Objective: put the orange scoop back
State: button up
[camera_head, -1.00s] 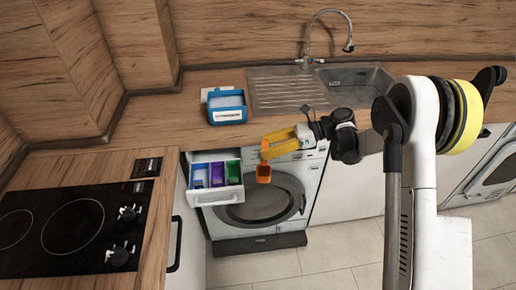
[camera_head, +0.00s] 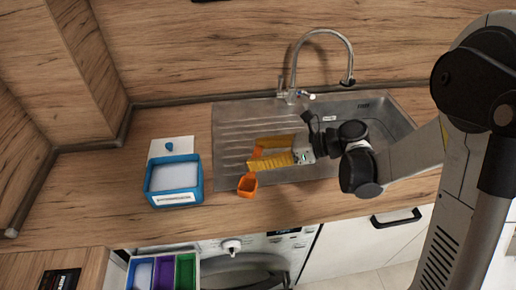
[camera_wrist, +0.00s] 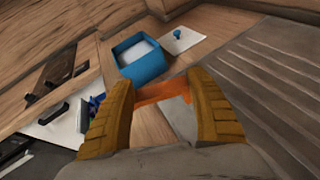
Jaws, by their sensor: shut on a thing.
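My gripper (camera_head: 256,160) has yellow fingers and is shut on the orange scoop (camera_head: 247,184). It holds the scoop above the counter's front area, by the left edge of the sink's drainboard. In the wrist view the orange scoop (camera_wrist: 160,92) spans between the two fingers. A blue tub (camera_head: 173,202) with white powder and a label on its front stands on the counter to the left of the scoop. It also shows in the wrist view (camera_wrist: 147,70). Its white lid (camera_head: 159,149) with a blue knob lies behind it.
Below the counter a washing machine's drawer (camera_head: 197,267) is pulled out, with blue, purple and green compartments. The steel sink (camera_head: 365,118) and faucet (camera_head: 292,70) are behind and right of my gripper. Bare counter (camera_head: 100,200) lies left of the tub.

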jog(key=shift+s+f+b, duration=0.2)
jog(key=shift+f+b, duration=0.45)
jog(key=shift+f, duration=0.2)
jog(key=shift+w+f+b, duration=0.1)
jog(key=shift+f+b, duration=1.45)
jog(key=shift+f, duration=0.95)
jog(key=shift+f+b, duration=0.5)
jog(key=o, duration=1.4)
jog(key=v, duration=1.2)
jog(key=shift+r, duration=0.1)
